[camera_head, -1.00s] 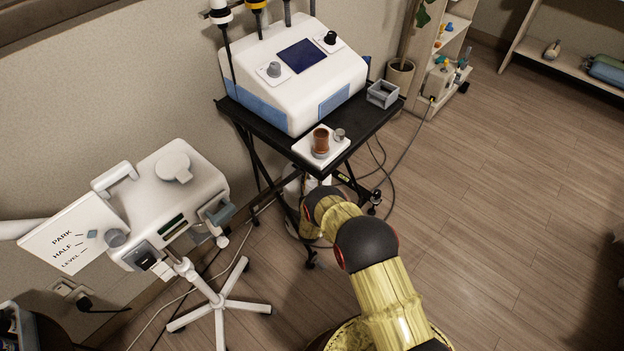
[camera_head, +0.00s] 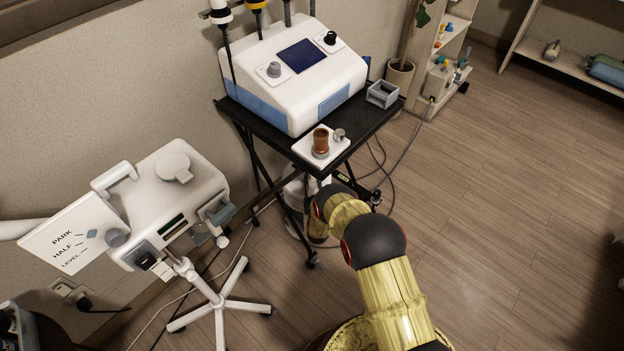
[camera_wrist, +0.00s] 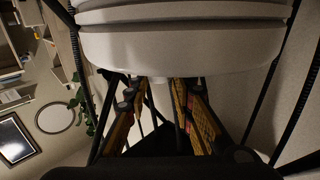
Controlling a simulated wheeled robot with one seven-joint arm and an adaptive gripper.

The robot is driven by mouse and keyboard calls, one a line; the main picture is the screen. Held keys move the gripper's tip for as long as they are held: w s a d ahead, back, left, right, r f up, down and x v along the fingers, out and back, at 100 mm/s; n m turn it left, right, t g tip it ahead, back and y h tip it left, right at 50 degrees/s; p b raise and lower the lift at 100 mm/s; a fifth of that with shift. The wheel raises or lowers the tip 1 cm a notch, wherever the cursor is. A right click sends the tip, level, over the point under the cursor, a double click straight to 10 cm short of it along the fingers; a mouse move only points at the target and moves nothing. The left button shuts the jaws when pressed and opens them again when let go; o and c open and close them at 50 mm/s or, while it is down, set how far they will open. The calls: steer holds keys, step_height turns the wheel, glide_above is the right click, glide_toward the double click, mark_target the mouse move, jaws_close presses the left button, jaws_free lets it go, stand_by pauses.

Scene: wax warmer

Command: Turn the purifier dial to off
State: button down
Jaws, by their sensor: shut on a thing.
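The purifier appears to be the large white rounded body (camera_wrist: 180,45) across the top of the wrist view. In the head view a white part of it (camera_head: 295,190) shows low behind the cart's legs. A small pale stub (camera_wrist: 158,95), apparently its dial, projects from its underside. My gripper (camera_wrist: 158,86) has its yellow and black fingers on either side of this stub, shut on it, close against the white body. The dial's marks and pointer cannot be made out. In the head view my gripper is hidden by the cart and my arm.
A black cart (camera_head: 368,125) carries a white console (camera_head: 300,80), a grey open box (camera_head: 383,94) and a small white plate with a brown cup (camera_head: 320,139). A white machine (camera_head: 175,190) on a wheeled stand is at left. Cables hang by the cart. Floor at right is clear.

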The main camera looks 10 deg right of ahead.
steer(key=shift+d+n+y, duration=0.25)
steer(key=shift+n+y, duration=0.65)
steer(key=shift+y, duration=0.6)
steer(key=c, duration=1.5)
jaws_free()
steer(key=shift+s, duration=0.1)
steer(key=s, duration=1.1)
steer(key=shift+s, duration=0.4)
